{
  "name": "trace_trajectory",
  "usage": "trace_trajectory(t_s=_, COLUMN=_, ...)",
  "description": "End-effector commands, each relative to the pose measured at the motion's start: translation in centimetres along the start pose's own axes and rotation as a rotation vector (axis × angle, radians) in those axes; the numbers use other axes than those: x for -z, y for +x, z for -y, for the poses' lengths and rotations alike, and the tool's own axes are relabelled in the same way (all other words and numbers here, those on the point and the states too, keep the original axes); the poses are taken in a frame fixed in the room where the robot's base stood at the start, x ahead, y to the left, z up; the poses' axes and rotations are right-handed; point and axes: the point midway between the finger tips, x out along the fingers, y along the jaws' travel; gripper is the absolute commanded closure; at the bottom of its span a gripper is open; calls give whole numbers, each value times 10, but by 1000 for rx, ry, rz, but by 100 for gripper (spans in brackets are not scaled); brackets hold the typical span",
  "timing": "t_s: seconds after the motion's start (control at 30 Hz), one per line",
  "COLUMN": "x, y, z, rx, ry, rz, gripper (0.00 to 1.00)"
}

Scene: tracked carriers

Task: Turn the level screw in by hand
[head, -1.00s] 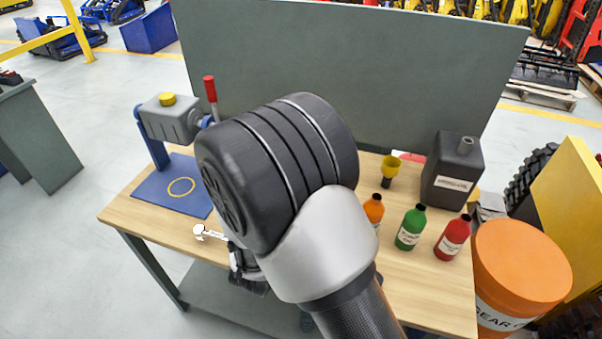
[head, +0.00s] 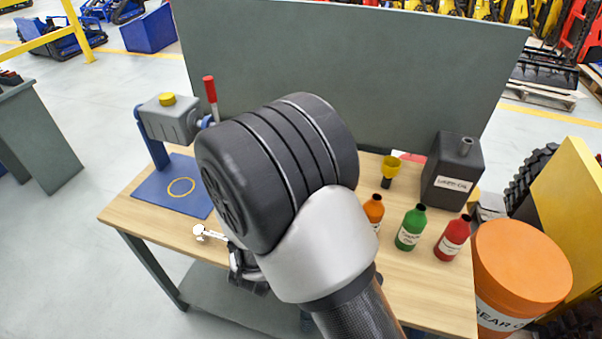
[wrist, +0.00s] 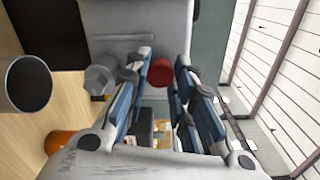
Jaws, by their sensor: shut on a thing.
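The level screw shows as a round red head (wrist: 160,72) in the wrist view, at the face of a grey housing (wrist: 140,25). My gripper (wrist: 159,78) has its two blue-and-grey fingers on either side of the red head, closed on it. A silver hex plug (wrist: 98,79) sits on the left of the housing, beside the left finger. In the head view my arm hides the screw and the fingertips; only a dark part of my gripper (head: 246,270) shows by the front edge of the bench.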

Motion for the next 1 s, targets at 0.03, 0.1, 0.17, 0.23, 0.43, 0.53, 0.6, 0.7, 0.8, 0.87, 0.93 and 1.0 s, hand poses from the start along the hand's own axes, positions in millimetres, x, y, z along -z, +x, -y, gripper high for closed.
trace_trajectory(t_s=0.03, x=0, y=0, z=0, rx=0, ry=68, rz=1, gripper=95)
trace_trajectory(t_s=0.1, x=0, y=0, z=0, rx=0, ry=184, rz=1, gripper=95)
trace_trajectory(t_s=0.17, x=0, y=0, z=0, rx=0, ry=280, rz=1, gripper=95)
trace_trajectory(t_s=0.23, x=0, y=0, z=0, rx=0, ry=393, rz=1, gripper=95)
trace_trajectory(t_s=0.43, x=0, y=0, z=0, rx=0, ry=672, rz=1, gripper=95)
trace_trajectory(t_s=0.53, x=0, y=0, z=0, rx=0, ry=733, rz=1, gripper=95)
trace_trajectory(t_s=0.6, x=0, y=0, z=0, rx=0, ry=746, rz=1, gripper=95)
trace_trajectory(t_s=0.7, x=0, y=0, z=0, rx=0, ry=745, rz=1, gripper=95)
trace_trajectory(t_s=0.8, x=0, y=0, z=0, rx=0, ry=744, rz=1, gripper=75)
trace_trajectory(t_s=0.87, x=0, y=0, z=0, rx=0, ry=744, rz=1, gripper=71)
trace_trajectory(t_s=0.93, x=0, y=0, z=0, rx=0, ry=743, rz=1, gripper=67)
trace_trajectory(t_s=1.0, x=0, y=0, z=0, rx=0, ry=743, rz=1, gripper=62)
